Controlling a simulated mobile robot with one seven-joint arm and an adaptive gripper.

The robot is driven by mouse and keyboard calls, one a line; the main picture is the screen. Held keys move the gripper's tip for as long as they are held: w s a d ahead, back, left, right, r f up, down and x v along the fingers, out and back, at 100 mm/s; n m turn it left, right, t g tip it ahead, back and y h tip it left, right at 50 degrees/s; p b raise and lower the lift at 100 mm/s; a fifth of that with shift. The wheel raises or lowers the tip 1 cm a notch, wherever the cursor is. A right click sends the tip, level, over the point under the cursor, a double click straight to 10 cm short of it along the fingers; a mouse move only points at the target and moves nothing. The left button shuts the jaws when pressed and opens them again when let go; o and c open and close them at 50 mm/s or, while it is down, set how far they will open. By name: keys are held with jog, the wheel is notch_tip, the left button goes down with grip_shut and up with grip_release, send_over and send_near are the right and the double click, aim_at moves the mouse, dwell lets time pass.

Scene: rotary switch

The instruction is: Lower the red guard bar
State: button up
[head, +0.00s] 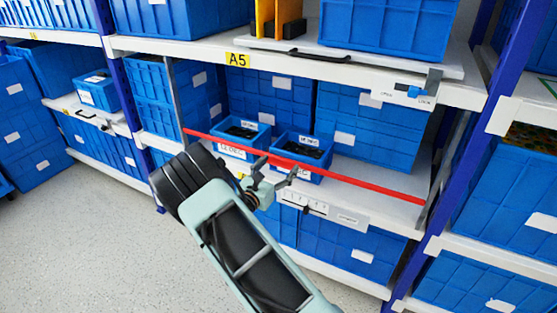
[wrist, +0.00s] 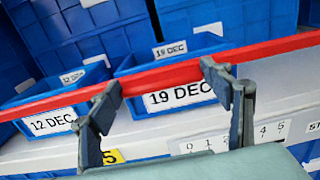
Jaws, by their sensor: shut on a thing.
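The red guard bar (head: 360,184) runs across the front of the middle shelf, sloping down to the right in the head view. Grey side arms (head: 435,140) hold its ends, and it hangs well below the shelf above. My gripper (head: 275,170) is at the bar, left of its middle. In the wrist view the bar (wrist: 165,78) crosses between and behind the two fingers of my gripper (wrist: 160,95). The fingers stand apart with the bar at their tips; the exact contact is hard to see.
Two small blue bins (head: 302,153) labelled 19 DEC and 12 DEC stand just behind the bar. A panel with a number scale (head: 305,204) is on the shelf edge below. A lock panel (head: 404,92) is on the upper shelf edge. The floor at left is clear.

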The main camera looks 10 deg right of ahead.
jog(key=shift+f, duration=0.55)
jog(key=o, duration=1.7)
jog(key=v, duration=1.2)
